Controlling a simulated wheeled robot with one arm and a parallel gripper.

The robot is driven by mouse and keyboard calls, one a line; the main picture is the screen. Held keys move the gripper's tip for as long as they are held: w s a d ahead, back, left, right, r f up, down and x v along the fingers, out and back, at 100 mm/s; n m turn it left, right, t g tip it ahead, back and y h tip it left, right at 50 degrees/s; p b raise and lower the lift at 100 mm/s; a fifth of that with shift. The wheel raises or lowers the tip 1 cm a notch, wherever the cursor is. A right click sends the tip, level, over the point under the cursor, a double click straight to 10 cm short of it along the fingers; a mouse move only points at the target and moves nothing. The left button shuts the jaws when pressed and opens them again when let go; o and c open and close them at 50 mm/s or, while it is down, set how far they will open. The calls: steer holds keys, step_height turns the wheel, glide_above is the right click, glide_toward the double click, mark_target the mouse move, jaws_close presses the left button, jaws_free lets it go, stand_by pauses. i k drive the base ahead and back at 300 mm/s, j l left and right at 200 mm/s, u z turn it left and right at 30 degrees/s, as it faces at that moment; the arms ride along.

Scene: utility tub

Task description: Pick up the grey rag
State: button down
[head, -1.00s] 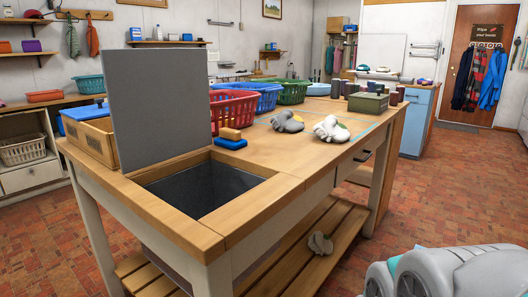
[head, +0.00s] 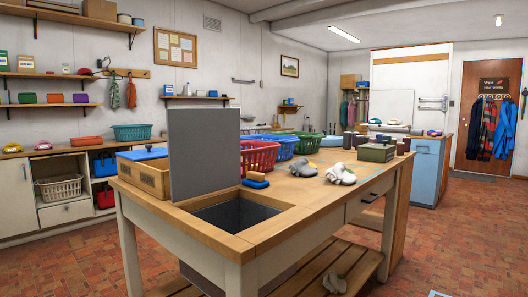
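A grey crumpled rag-like bundle (head: 303,168) lies on the wooden top of the workbench, right of the tub opening. A paler grey-white bundle (head: 341,174) lies just right of it. A third grey crumpled bundle (head: 334,283) lies on the slatted lower shelf (head: 357,262), near the bottom of the view. I cannot tell from the picture which of these is the grey rag. My gripper is not in view.
The bench has an open tub (head: 236,214) with a raised grey lid (head: 205,155).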

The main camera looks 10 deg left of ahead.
mark_target(302, 167)
steer(key=i+j+z, duration=0.1)
steer(key=j+z, duration=0.45)
steer(key=z, duration=0.15)
steer(key=j+z, duration=0.35)
steer(key=j, duration=3.55)
steer(key=k+l+u, duration=0.1)
steer(key=l, duration=0.3)
steer(key=k+l, duration=0.1)
steer(key=l, duration=0.3)
steer(key=k+l+u, duration=0.15)
steer(key=l, duration=0.65)
steer(key=k+l+u, duration=0.15)
steer(key=l, duration=0.25)
steer(key=l+u, duration=0.25)
steer(key=l, duration=0.55)
steer(key=l+u, duration=0.25)
steer(key=l, duration=0.6)
steer(key=i, duration=0.05)
